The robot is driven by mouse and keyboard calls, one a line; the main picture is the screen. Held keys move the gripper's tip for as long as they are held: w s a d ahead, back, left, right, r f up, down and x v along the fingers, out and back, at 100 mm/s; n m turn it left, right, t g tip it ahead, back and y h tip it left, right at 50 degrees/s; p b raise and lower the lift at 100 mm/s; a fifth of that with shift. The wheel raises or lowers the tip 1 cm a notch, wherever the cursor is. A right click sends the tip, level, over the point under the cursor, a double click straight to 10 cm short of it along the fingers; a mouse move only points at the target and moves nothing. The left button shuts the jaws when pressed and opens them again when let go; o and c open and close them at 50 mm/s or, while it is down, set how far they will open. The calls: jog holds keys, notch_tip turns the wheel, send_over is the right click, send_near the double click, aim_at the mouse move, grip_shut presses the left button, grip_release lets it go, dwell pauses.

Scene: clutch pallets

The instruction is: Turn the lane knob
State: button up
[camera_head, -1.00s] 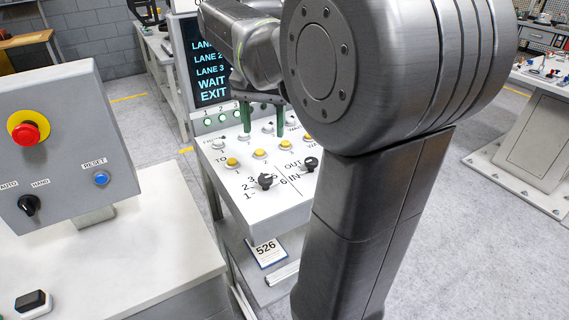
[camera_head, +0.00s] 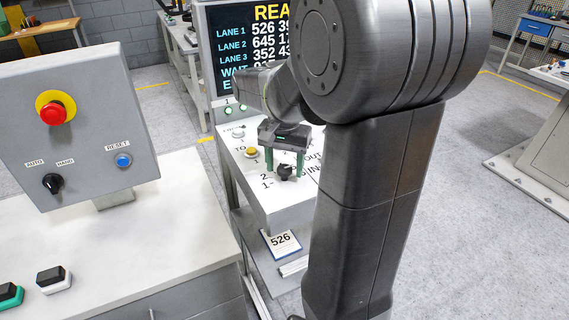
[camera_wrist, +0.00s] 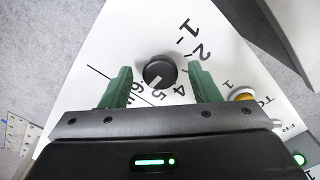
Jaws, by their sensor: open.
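The lane knob (camera_head: 285,172) is a round black knob on the white sloping panel (camera_head: 262,200), with numbers printed around it. In the wrist view the lane knob (camera_wrist: 159,72) lies between my fingers, and its pale mark points down and slightly left, towards the 5 and 6. My gripper (camera_head: 285,163) is open, with its two green fingers on either side of the knob. It also shows in the wrist view (camera_wrist: 160,80), with a gap visible between each finger and the knob.
A yellow button (camera_head: 251,152) sits beside the gripper on the panel. A screen (camera_head: 238,50) behind lists lanes with numbers. A card reading 526 (camera_head: 282,244) is below. A grey control box (camera_head: 75,125) with a red emergency button (camera_head: 53,113) stands left.

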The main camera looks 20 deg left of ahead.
jog(key=c, duration=1)
